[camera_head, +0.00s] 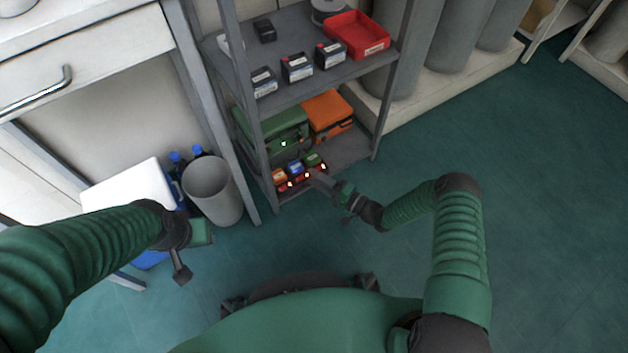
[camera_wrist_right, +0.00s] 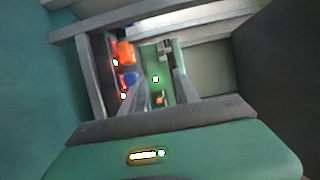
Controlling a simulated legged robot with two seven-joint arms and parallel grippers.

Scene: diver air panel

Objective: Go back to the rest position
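My right gripper (camera_head: 320,180) reaches to the front of the lower shelf. It is close to a row of small blocks with red lights: an orange one (camera_head: 279,176), a blue one (camera_head: 295,168) and a green one (camera_head: 313,159). In the right wrist view its two fingers (camera_wrist_right: 165,88) stand apart, with a green surface behind the gap. Whether they touch a block is unclear. My left gripper (camera_head: 181,274) hangs low at the left, over the floor; its fingers are too poorly seen to judge.
The grey shelf rack (camera_head: 372,145) holds a green case (camera_head: 262,125), an orange case (camera_head: 328,108), black boxes (camera_head: 296,68) and a red tray (camera_head: 372,45). A grey bin (camera_head: 213,190) and white box (camera_head: 125,185) stand left. The floor (camera_head: 540,200) at right is clear.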

